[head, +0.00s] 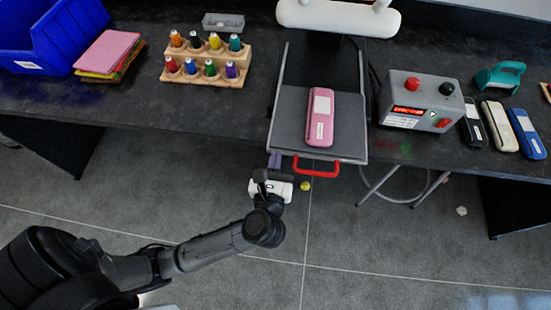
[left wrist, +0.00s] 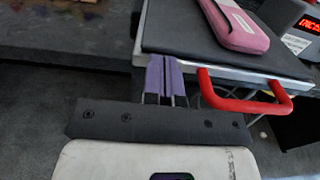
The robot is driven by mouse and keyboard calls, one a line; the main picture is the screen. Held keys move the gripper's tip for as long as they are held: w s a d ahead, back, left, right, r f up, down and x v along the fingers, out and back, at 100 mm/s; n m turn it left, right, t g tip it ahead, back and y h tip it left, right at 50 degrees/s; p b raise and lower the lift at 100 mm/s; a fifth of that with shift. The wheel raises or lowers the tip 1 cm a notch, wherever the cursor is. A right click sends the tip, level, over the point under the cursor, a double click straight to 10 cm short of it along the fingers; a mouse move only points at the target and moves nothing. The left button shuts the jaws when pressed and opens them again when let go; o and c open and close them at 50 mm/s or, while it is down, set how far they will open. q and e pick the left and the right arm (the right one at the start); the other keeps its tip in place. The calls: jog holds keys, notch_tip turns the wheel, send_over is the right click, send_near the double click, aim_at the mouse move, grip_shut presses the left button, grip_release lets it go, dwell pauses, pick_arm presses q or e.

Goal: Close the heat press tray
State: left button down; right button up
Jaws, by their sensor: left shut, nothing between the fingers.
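The heat press tray (head: 285,124) is a dark flat platen with a metal frame, pulled out over the table's front edge. Its red handle (head: 316,168) is at the front; the handle also shows in the left wrist view (left wrist: 245,104). A pink case (head: 320,118) with a pale label lies on the tray. My left gripper (head: 275,160) is at the tray's front edge, left of the handle. In the left wrist view its purple fingers (left wrist: 165,76) are together and empty, close to the front rim; contact is unclear. My right gripper is not in view.
The white press head (head: 338,18) stands behind the tray. A grey control box (head: 418,102) with red and black knobs is to its right, beside several cases. A wooden rack (head: 207,68) of thread spools is to its left. A yellow ball (head: 305,186) shows below the handle.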

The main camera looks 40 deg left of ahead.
aim_at(283, 115)
pick_arm(q)
jog(key=shift+w, duration=0.1)
jog(key=p+x, duration=0.2)
jog(key=x, duration=1.1)
jog(key=shift+p, duration=0.35)
jog(key=shift+w+a, duration=0.15)
jog(key=shift+w, duration=0.05)
jog(key=shift+f, duration=0.1)
